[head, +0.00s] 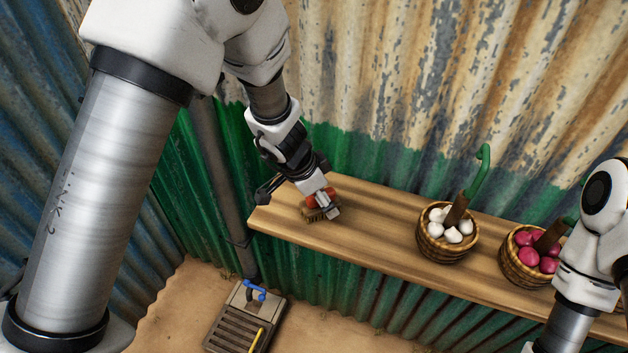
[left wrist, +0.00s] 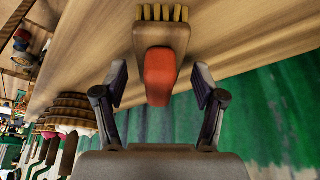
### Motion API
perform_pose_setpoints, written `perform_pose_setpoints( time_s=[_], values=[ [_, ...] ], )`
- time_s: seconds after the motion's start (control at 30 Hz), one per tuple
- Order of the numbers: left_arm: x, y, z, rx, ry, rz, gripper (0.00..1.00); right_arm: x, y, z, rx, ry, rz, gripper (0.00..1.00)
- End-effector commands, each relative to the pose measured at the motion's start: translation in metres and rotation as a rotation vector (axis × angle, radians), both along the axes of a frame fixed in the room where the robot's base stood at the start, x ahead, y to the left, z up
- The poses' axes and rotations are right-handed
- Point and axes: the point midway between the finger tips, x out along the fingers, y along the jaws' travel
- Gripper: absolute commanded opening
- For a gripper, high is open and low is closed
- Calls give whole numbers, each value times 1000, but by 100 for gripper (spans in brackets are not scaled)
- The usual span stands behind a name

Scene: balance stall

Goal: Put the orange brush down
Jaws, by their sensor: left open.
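The orange brush (head: 309,213) rests on the left end of the wooden shelf (head: 375,219). It has a wooden block with tan bristles and an orange grip. My left gripper (head: 325,201) is at the brush and partly covers it in the head view. In the left wrist view the brush (left wrist: 160,75) lies between the two spread fingers of my left gripper (left wrist: 160,88), with a gap on each side. My right arm shows at the right edge of the head view, but its gripper is out of sight.
A basket of white bulbs (head: 447,248) and a basket of magenta bulbs (head: 520,270) stand further right on the shelf. A slatted crate (head: 228,325) with a blue and a yellow item sits on the ground below. A corrugated wall (head: 400,100) backs the shelf.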

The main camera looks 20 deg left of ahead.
Motion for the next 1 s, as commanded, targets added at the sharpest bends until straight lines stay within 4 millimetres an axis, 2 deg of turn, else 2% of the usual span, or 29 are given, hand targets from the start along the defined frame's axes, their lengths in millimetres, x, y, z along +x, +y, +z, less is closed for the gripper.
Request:
perform_pose_setpoints(
  time_s=[0.07,0.3,0.4,0.53,1.0],
  values=[
    [-3,5,17,-2,-7,1,70,0,0,-3,0,1,0,91],
    [-20,23,77,-3,-7,1,70,-1,0,3,0,1,0,91],
    [-26,28,93,-2,-3,0,70,0,0,5,0,1,0,91],
    [-29,31,102,-1,-2,1,70,0,0,6,0,1,0,91],
    [-29,31,102,0,-1,1,70,0,0,6,0,1,0,91]
  ],
)
